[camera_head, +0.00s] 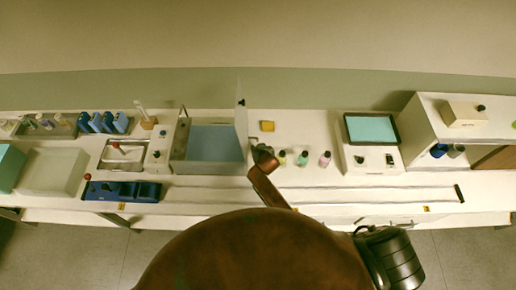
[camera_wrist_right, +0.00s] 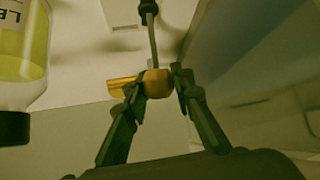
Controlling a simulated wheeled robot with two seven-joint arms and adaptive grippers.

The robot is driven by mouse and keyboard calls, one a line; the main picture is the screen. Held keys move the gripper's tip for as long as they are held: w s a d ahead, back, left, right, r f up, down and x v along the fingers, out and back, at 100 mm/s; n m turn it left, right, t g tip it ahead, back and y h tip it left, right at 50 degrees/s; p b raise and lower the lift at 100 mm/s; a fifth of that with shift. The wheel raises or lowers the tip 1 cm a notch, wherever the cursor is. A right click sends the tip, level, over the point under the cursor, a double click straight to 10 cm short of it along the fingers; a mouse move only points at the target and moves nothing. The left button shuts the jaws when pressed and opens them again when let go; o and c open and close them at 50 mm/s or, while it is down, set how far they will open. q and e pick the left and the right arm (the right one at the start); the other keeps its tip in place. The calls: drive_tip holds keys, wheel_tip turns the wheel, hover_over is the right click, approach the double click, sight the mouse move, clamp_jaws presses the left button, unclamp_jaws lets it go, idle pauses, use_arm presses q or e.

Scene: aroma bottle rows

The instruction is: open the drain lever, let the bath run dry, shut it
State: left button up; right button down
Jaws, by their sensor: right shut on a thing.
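The bath (camera_head: 176,152) is a pale open box holding a flat blue-grey surface; I cannot tell how deep any liquid is. An upright panel (camera_head: 241,118) stands at its right side. My right gripper (camera_head: 264,155) is just right of the bath, low beside its wall. In the right wrist view a brass valve body (camera_wrist_right: 157,84) with a thin grey lever (camera_wrist_right: 153,45) ending in a black knob (camera_wrist_right: 148,8) sits between the fingers (camera_wrist_right: 160,80). The gripper is shut on this drain lever near its base. In the head view the lever is hidden. My left gripper is not in view.
Small bottles, one green (camera_head: 302,158) and one pink (camera_head: 325,159), stand close right of my gripper. A yellow bottle (camera_wrist_right: 22,45) is near in the wrist view. A teal-topped tray (camera_head: 370,116) is farther right. A yellow block (camera_head: 267,126) lies behind the gripper.

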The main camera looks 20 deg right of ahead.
drive_tip(key=shift+w+d+r, duration=0.2)
drive_tip(key=shift+d, duration=0.15)
drive_tip(key=c, duration=1.7)
unclamp_jaws()
drive_tip(key=shift+f, duration=0.15)
drive_tip(key=shift+o, duration=0.2)
drive_tip(key=shift+s+a, duration=0.1)
drive_tip(key=shift+a, duration=0.05)
drive_tip(key=shift+s, duration=0.1)
drive_tip(key=v, duration=1.2)
